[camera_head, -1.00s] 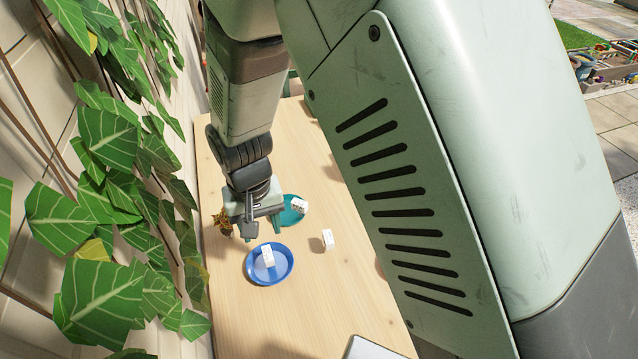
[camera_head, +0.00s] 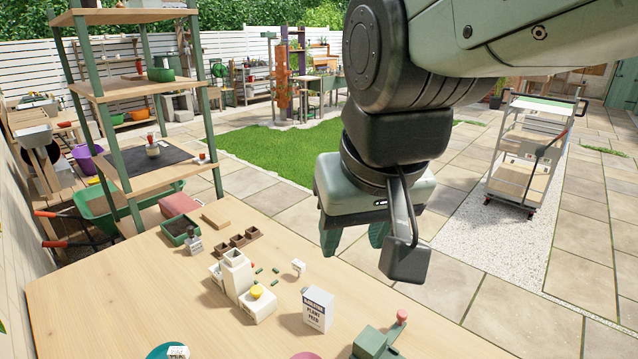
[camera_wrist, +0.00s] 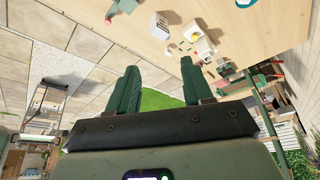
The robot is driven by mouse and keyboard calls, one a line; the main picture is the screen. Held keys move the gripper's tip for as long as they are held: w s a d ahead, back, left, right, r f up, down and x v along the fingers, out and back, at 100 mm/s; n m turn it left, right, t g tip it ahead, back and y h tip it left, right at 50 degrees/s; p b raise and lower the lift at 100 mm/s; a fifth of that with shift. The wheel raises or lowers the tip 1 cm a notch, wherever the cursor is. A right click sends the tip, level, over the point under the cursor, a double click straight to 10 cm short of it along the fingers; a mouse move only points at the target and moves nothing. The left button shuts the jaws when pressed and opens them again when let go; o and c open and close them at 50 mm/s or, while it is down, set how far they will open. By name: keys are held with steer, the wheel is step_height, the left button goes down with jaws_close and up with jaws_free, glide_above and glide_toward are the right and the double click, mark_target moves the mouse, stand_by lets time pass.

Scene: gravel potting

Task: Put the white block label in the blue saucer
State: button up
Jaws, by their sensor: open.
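My gripper (camera_head: 352,246) is open and empty, raised over the paving beyond the table's right edge. In the wrist view its two green fingers (camera_wrist: 160,66) stand apart with nothing between them. A small white block (camera_head: 178,352) sits at a teal saucer (camera_head: 158,350), cut off by the bottom edge of the head view. Whether this block is the task's white block label I cannot tell.
The wooden table (camera_head: 120,290) carries a plant feed box (camera_head: 318,309), a white dispenser-like object (camera_head: 237,275), small brown pots (camera_head: 237,240) and a green tool (camera_head: 378,342). A shelf rack (camera_head: 130,90) stands behind.

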steer(key=s+d+r+m+t, duration=0.1)
steer(key=s+d, duration=0.4)
steer(key=shift+s+r+m+h, duration=0.25)
steer(key=shift+s+m+h, duration=0.05)
steer(key=shift+h, duration=0.1)
